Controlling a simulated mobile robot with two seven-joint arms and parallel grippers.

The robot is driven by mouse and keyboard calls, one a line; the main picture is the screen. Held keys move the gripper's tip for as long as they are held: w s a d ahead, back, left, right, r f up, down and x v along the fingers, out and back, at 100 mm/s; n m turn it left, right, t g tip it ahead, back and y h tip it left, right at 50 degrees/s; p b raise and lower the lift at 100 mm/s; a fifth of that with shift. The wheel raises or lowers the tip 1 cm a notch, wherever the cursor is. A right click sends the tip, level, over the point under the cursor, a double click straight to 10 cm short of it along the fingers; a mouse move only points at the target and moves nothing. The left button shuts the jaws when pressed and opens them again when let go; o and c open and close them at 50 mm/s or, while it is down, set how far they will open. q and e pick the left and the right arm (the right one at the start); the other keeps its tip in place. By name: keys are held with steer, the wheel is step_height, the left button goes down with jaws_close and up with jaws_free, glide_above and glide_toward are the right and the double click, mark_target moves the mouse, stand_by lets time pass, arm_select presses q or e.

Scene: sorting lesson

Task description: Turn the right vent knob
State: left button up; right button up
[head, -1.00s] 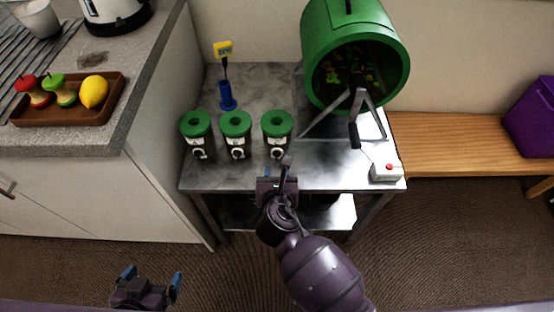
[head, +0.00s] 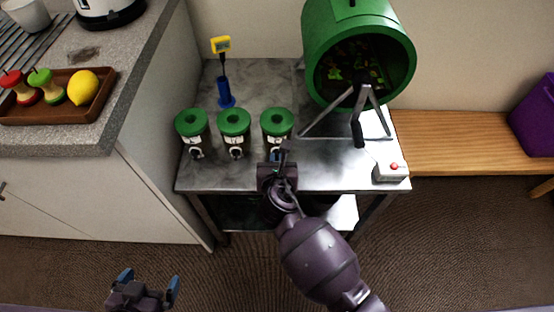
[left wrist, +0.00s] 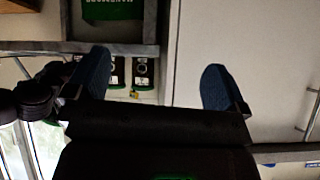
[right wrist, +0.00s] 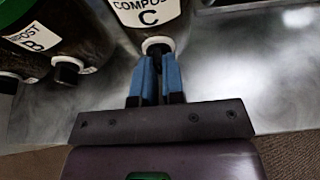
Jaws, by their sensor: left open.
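Three clear jars with green lids stand in a row on the metal table. The right jar (head: 277,123) reads "Compost C" in the right wrist view (right wrist: 150,12). Its vent knob (right wrist: 157,46), low on the front, has a pale collar and a dark body. My right gripper (right wrist: 158,75) has its blue fingers close together on either side of the knob, shut on it. In the head view my right gripper (head: 277,158) covers this knob. My left gripper (head: 149,280) is open and empty, low over the floor at the left.
The middle jar (head: 235,125) and left jar (head: 193,127) stand just left of it. A blue-and-yellow probe (head: 224,75) stands behind. A green drum (head: 405,55) on a stand and a box with a red button (head: 391,172) are to the right.

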arm_select(q)
steer(key=shift+s, duration=0.3)
arm_select(e)
jaws_close()
arm_select(q)
steer(key=shift+r, duration=0.1)
arm_select(e)
steer(key=shift+d+r+m+y+p, duration=0.1)
steer(key=shift+r+m+y+p, duration=0.1)
steer(key=shift+m+y+p, duration=0.35)
steer(key=shift+m+p, duration=0.45)
steer(key=shift+f+y, duration=0.1)
steer(key=shift+y, duration=0.15)
steer(key=shift+d+f+m+y, duration=0.1)
steer(key=shift+f+m+y, duration=0.1)
steer(key=shift+m+y, duration=0.65)
arm_select(q)
steer(key=shift+w+r, duration=0.3)
steer(key=shift+r, duration=0.55)
arm_select(e)
steer(key=shift+m, duration=0.55)
